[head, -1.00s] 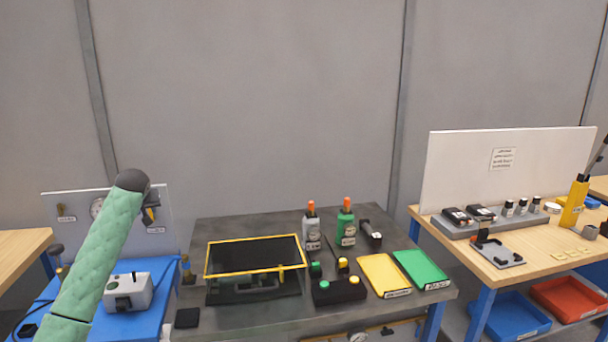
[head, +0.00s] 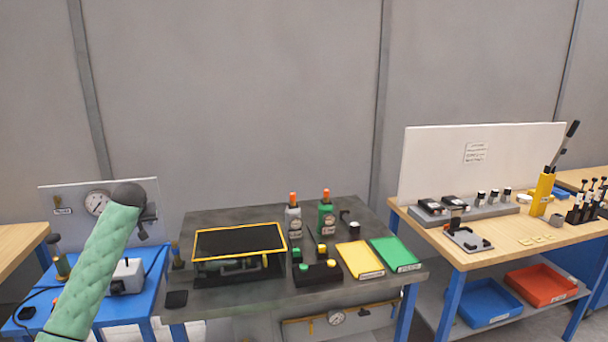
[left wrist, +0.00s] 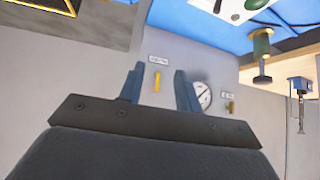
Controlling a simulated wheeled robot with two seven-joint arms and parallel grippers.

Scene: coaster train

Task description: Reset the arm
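My left arm (head: 98,265), in a green padded sleeve with a dark joint at its upper end, rises from the lower left of the head view. My left gripper (head: 143,232) shows only as a small dark shape below that joint, in front of the grey panel. In the left wrist view its two blue-grey fingers (left wrist: 159,70) stand apart with nothing held between them. My right arm and gripper are not in view.
A grey bench (head: 236,299) holds a yellow-rimmed black case (head: 237,273), two bottles, a black button box (head: 318,274), a yellow tray (head: 360,260) and a green tray (head: 394,254). A blue table (head: 146,295) stands left. A wooden bench (head: 530,250) stands right.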

